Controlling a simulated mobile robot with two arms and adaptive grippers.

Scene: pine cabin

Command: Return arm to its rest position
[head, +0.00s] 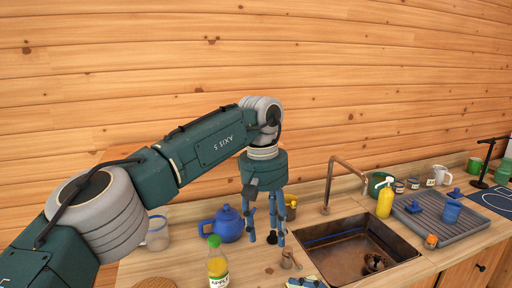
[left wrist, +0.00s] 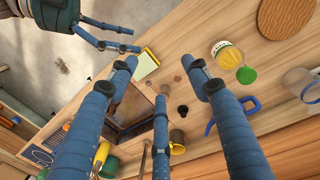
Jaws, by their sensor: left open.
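My left arm comes in from the left in the head view, its forearm raised in front of the log wall and its wrist bent down. My left gripper (head: 267,240) hangs fingers-down over the counter, just right of the blue teapot and left of the sink. In the left wrist view my left gripper (left wrist: 163,80) has its three blue fingers spread, with nothing between them. My right gripper (left wrist: 100,56) shows at the top left of that view, its fingers apart and empty. It is not in the head view.
The blue teapot (head: 228,223), a juice bottle (head: 217,264) and a glass jug (head: 157,234) stand near my left gripper. The sink (head: 330,250) with its tall faucet (head: 331,184) lies to the right. Beyond are a yellow soap bottle (head: 385,200) and a grey drying tray (head: 440,240).

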